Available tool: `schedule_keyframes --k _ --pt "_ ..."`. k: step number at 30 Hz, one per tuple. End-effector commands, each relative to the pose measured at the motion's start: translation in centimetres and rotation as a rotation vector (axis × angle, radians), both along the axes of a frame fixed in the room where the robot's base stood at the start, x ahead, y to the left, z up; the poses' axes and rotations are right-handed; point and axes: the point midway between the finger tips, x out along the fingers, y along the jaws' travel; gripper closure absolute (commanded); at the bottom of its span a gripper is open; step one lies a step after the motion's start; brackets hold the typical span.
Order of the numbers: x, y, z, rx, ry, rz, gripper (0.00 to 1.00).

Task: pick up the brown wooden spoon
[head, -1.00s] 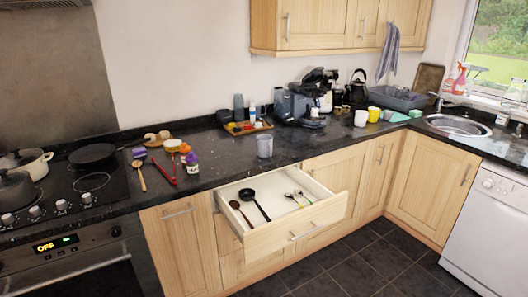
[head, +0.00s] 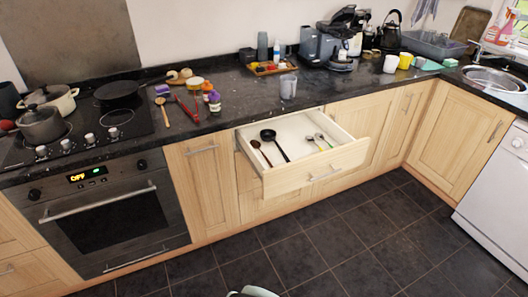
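A brown spoon (head: 261,152) lies in the open drawer (head: 318,174), at its left side, with its bowl toward the back. A second spoon, a lighter wooden one (head: 162,110), lies on the dark counter to the left, beside red tongs. I cannot tell its exact material from here. A black ladle (head: 275,145) lies just right of the brown spoon in the drawer. My gripper's fingers do not show. Only a small pale rounded part shows at the bottom edge.
Several small utensils (head: 322,141) lie at the drawer's right side. The drawer juts out over the clear tiled floor (head: 300,236). Red tongs (head: 187,108), small jars (head: 214,101) and a clear cup (head: 288,87) stand on the counter (head: 236,98). The oven (head: 105,215) is at left.

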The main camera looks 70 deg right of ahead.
Motion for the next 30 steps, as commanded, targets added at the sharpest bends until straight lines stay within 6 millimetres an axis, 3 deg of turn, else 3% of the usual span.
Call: schedule_keyframes --k 13,21,30 --pt "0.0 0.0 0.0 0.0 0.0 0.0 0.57" --pt "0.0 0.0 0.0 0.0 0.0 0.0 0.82" --pt "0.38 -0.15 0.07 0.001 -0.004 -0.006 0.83"
